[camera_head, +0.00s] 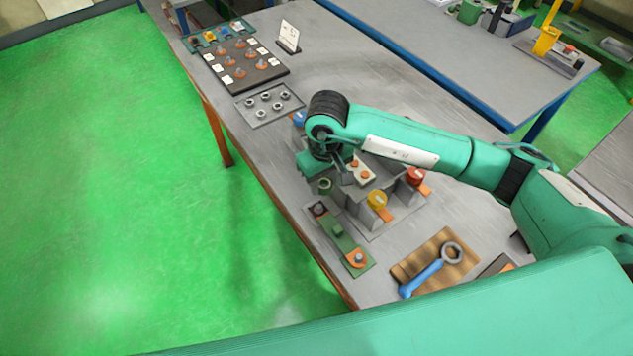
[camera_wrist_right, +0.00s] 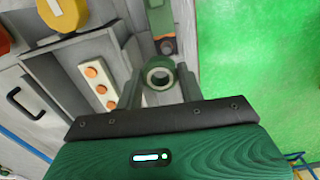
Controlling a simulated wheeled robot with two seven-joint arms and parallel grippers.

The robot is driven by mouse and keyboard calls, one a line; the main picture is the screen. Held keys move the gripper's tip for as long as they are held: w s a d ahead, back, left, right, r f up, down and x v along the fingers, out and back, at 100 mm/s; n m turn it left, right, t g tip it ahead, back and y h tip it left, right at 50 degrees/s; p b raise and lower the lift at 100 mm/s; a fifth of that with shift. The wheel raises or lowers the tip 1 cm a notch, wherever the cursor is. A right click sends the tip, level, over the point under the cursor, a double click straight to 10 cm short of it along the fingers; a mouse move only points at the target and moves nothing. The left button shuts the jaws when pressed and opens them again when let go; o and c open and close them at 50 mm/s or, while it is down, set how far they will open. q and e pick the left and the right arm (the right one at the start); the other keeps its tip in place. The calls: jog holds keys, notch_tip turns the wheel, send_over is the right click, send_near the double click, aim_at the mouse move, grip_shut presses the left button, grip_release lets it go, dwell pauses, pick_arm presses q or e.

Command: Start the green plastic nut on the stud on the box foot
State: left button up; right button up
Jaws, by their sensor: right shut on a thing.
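The green nut (camera_wrist_right: 160,74) is a dark ring held between the two fingertips of my right gripper (camera_wrist_right: 158,80) in the wrist view. In the head view the nut (camera_head: 325,185) shows at the left side of the grey box (camera_head: 402,197), just below the gripper (camera_head: 331,178). The gripper is shut on the nut, its palm in the foreground of the wrist view. The grey box (camera_wrist_right: 62,62) fills the left of that view. I cannot make out the stud, or whether the nut touches it. My left gripper is not in view.
A green strip (camera_head: 340,238) with terminals lies in front of the box. A blue ring spanner (camera_head: 425,276) lies on a wooden board. A nut tray (camera_head: 267,111) stands farther back.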

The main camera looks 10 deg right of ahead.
aim_at(319, 207)
jog(key=shift+a+f, duration=0.45)
jog(key=shift+a, duration=0.2)
jog(key=shift+w+f, duration=0.1)
jog(key=shift+f, duration=0.65)
jog(key=shift+f+b, duration=0.35)
jog(key=shift+f, duration=0.4)
notch_tip(319, 207, down, 3)
jog(key=shift+r+b, duration=0.2)
jog(key=shift+b, duration=0.65)
jog(key=shift+f+b, duration=0.45)
jog(key=shift+b, duration=0.1)
pick_arm(q)
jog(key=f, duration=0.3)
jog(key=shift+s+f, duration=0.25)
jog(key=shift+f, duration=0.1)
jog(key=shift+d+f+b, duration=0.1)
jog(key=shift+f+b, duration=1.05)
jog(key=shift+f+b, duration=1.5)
jog(key=shift+b, duration=0.05)
pick_arm(e)
jog(key=shift+f, duration=0.6)
